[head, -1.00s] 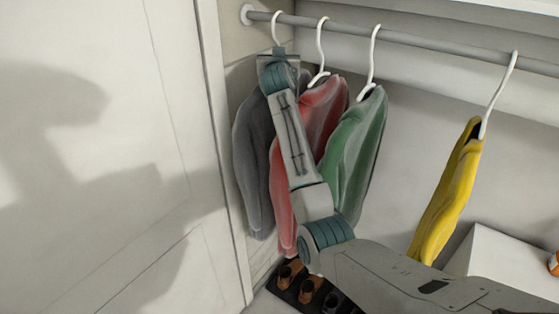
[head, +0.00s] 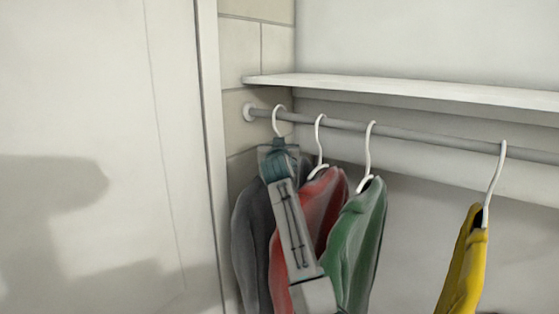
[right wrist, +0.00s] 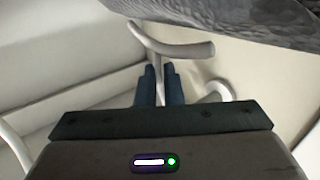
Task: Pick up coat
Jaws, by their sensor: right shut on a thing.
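The grey coat (head: 250,220) hangs on a white hanger (head: 278,122) at the left end of the rail. My right gripper (head: 279,143) is at the neck of this hanger, just above the coat. In the right wrist view, the fingers of my right gripper (right wrist: 160,84) are shut on the stem of the white hanger (right wrist: 178,46), and the dark grey cloth of the coat (right wrist: 255,18) shows at the top right. My right arm covers part of the coat in the head view. My left gripper is not in view.
A red coat (head: 322,205) and a green coat (head: 358,235) hang close to the right, partly behind my arm. A yellow coat (head: 466,265) hangs farther right. The rail (head: 420,138) runs under a white shelf (head: 400,92). A white door (head: 100,100) stands at the left.

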